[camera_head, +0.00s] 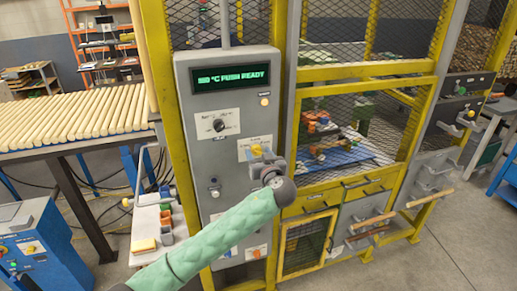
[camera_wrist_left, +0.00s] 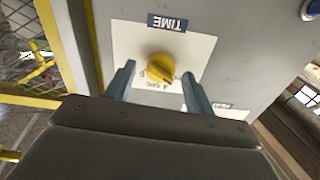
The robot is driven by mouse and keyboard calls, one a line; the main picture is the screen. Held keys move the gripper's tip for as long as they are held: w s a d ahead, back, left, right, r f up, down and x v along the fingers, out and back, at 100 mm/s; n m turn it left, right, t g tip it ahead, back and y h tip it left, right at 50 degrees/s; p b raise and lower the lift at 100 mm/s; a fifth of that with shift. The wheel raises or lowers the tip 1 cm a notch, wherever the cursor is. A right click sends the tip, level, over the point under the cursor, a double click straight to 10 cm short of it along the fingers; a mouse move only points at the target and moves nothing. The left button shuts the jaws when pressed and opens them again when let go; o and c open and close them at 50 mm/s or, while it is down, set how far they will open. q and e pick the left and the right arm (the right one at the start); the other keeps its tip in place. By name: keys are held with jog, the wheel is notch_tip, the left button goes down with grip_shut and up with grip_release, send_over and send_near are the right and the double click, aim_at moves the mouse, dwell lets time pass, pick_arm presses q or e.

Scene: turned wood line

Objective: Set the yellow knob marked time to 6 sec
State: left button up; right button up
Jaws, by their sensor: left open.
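The yellow knob (camera_wrist_left: 160,67) sits on a white plate (camera_wrist_left: 196,52) with a dark TIME label (camera_wrist_left: 167,23), which appears upside down in the left wrist view. A "SEC" marking shows by the knob; its other marks and the knob's setting are not clear. In the head view the knob (camera_head: 256,150) is on the grey control panel, just beyond my left gripper (camera_head: 262,160). My left gripper is open, its two fingers (camera_wrist_left: 159,72) on either side of the knob, with no clear contact. My right gripper is not in view.
A yellow mesh cage (camera_head: 365,70) stands to the right. Wooden rods (camera_head: 75,115) lie on a conveyor at left.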

pick_arm(q)
jog(key=shift+w+a, duration=0.15)
jog(key=shift+w, duration=0.25)
jog(key=shift+f, duration=0.1)
